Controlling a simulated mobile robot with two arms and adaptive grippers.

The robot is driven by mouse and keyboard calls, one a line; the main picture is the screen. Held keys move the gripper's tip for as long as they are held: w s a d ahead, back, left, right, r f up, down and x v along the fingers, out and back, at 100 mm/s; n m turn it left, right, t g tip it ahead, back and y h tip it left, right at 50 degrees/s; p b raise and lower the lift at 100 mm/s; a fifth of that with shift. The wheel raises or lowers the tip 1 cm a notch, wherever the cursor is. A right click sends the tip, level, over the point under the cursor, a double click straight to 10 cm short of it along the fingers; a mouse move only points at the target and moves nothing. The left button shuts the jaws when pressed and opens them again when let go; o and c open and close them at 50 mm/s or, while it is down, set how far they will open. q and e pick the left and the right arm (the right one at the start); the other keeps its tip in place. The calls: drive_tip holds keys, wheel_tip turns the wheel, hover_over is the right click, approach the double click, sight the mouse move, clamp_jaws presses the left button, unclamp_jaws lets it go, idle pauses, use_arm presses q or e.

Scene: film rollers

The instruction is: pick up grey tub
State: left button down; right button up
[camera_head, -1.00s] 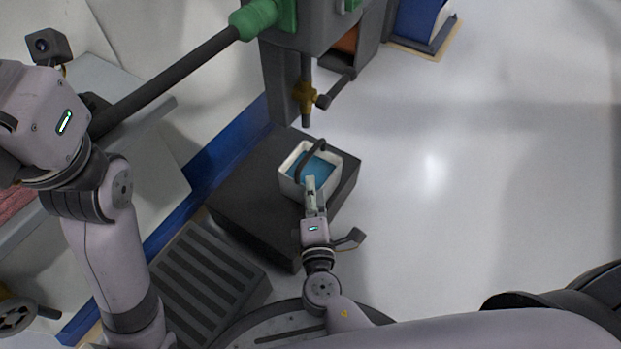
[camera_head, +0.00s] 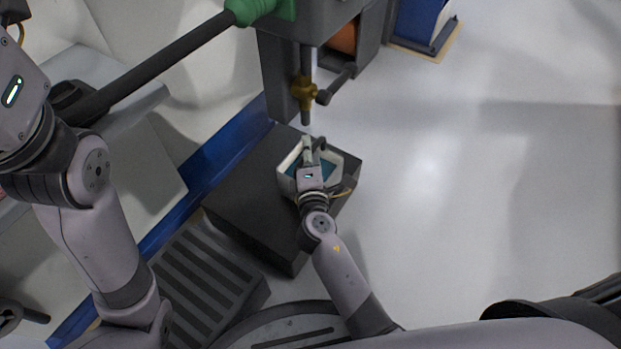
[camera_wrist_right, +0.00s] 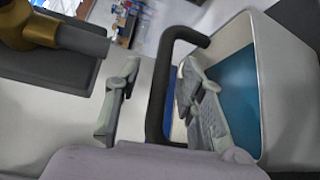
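The grey tub (camera_head: 285,177) is a pale box with blue-teal inside and a dark arched handle. It stands on a dark block (camera_head: 247,217). In the right wrist view the tub (camera_wrist_right: 275,90) fills the right side, its handle (camera_wrist_right: 158,85) upright in the middle. My right gripper (camera_head: 312,146) is over the tub and hides part of it. In the right wrist view my right gripper (camera_wrist_right: 160,95) is open, one finger on each side of the handle, the right finger over the tub's opening. The fingers appear apart from the handle. My left arm is at the left edge, its gripper out of view.
A brass valve (camera_head: 303,92) on a dark pipe hangs just behind the tub, close to my right gripper. A long dark bar (camera_head: 160,62) with a green end crosses the upper left. A ribbed step (camera_head: 205,272) lies at lower left. The floor to the right is clear.

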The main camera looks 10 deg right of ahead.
clamp_jaws()
idle(0.4)
idle(0.6)
drive_tip(key=shift+r, duration=0.15)
